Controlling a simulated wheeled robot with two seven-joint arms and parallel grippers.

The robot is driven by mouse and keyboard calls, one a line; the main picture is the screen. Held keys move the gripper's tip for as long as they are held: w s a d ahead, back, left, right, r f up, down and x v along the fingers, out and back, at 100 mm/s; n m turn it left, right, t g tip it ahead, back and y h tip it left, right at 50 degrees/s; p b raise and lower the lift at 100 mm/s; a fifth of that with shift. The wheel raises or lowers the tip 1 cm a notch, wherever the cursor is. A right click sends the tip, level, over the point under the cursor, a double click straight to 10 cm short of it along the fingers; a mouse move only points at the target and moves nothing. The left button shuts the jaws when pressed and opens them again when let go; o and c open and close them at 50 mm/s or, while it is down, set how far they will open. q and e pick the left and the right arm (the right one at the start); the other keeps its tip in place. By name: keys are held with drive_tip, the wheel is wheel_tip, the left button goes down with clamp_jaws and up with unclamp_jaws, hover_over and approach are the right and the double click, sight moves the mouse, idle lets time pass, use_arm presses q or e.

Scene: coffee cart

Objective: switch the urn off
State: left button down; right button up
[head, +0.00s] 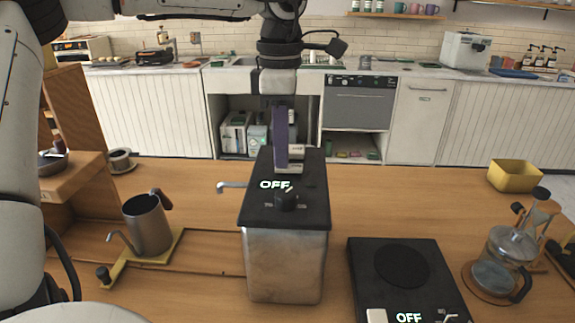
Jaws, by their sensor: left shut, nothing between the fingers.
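The urn (286,264) is a metal box with a black top and a tap on its left side, standing on the wooden counter. Its top shows a lit "OFF" label (274,185), with a dark knob (286,201) just in front of it. My left gripper (282,169) is shut and empty, pointing down over the back part of the urn's top. Its purple finger hides part of the top behind the label. I cannot tell whether its tip touches the urn. My right gripper is not in view.
A black hotplate (402,268), also reading "OFF", lies right of the urn. A glass press (497,262) stands further right, near a yellow bin (514,175). A metal kettle (147,226) stands at the left. The counter between urn and bin is clear.

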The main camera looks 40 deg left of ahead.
use_arm(q)
drive_tip(key=shift+s+f, duration=0.1)
drive_tip(key=shift+f, duration=0.05)
drive_tip(key=shift+r+p, duration=1.15)
drive_tip(key=shift+r, duration=0.3)
wheel_tip(320, 180, up, 2)
drive_tip(key=shift+p, duration=0.3)
wheel_tip(320, 180, up, 2)
drive_tip(key=shift+r, duration=0.1)
